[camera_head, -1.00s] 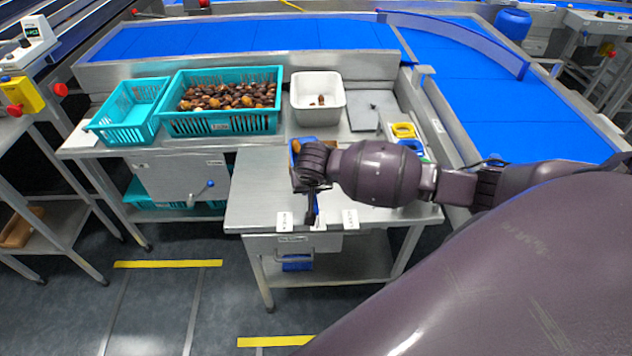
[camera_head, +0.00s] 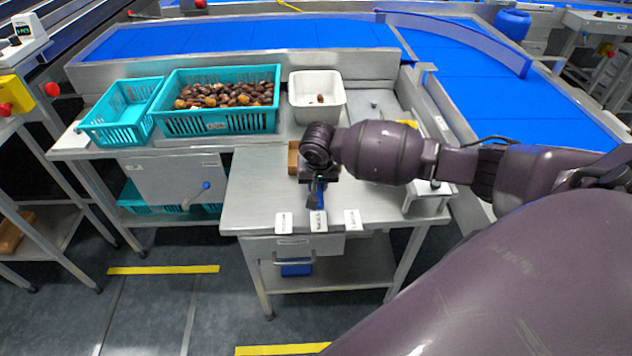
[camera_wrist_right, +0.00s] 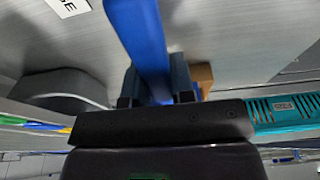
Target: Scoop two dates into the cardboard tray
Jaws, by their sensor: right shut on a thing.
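My right gripper (camera_head: 318,188) is shut on a blue handle (camera_wrist_right: 140,40), apparently that of a scoop, above the steel table. Its blue end shows below the gripper in the head view; whether the scoop holds dates is hidden. A brown cardboard tray (camera_head: 293,158) stands just behind and left of the gripper, mostly covered by the wrist. Its corner also shows in the right wrist view (camera_wrist_right: 204,74). Many brown dates (camera_head: 235,94) fill a teal crate (camera_head: 215,124). A date (camera_head: 320,99) lies in the white bin (camera_head: 317,118). My left gripper is out of view.
An empty-looking teal crate (camera_head: 118,127) stands at the left. Labels (camera_head: 318,222) line the table's front edge. My right forearm covers the table's right side, where a yellow item (camera_head: 408,124) peeks out. The table front left (camera_head: 255,200) is clear.

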